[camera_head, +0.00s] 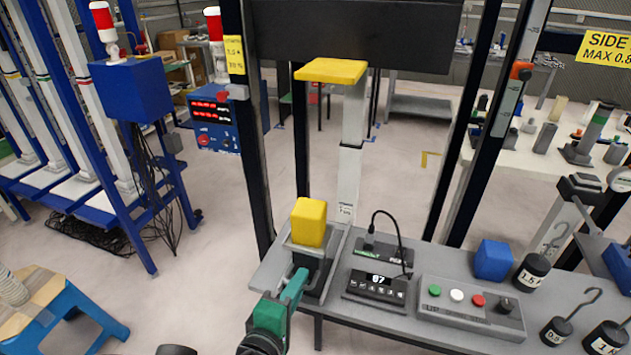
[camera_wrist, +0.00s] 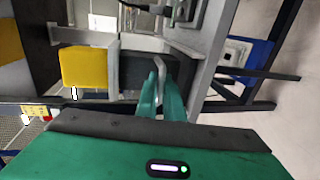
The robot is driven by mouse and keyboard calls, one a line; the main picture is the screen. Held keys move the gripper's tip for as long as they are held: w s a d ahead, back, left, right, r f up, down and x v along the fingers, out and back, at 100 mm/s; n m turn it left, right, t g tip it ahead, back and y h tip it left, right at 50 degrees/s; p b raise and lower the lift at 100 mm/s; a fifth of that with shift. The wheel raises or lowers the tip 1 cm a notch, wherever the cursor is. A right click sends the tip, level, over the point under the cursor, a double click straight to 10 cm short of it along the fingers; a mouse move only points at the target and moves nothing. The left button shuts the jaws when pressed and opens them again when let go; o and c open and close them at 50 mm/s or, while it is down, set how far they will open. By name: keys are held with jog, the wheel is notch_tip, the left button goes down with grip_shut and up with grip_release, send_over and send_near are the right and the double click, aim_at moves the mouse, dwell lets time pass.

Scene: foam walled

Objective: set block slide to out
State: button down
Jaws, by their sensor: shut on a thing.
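A yellow foam block (camera_head: 309,222) sits at the left end of the grey bench. It is in a grey metal holder with a dark block below it, which I take to be the block slide (camera_head: 315,277). In the wrist view the yellow block (camera_wrist: 84,69) is left of the dark slide body (camera_wrist: 140,75). My green gripper (camera_head: 297,281) is at the near side of the slide. In the wrist view its fingers (camera_wrist: 160,90) are shut on the slide's light grey handle (camera_wrist: 161,66). The fingers partly hide the handle. How far the slide is out I cannot tell.
A display box (camera_head: 377,287) and a button panel (camera_head: 470,306) lie right of the slide. A blue block (camera_head: 493,260) and hooked weights (camera_head: 532,272) stand further right. Black frame posts rise behind, with a yellow pad (camera_head: 332,71) between them. A blue stool (camera_head: 55,305) stands left.

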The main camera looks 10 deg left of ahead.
jog(key=shift+s+a+f, duration=0.15)
jog(key=shift+s+a, duration=0.2)
jog(key=shift+s, duration=0.2)
jog(key=c, duration=1.9)
grip_release()
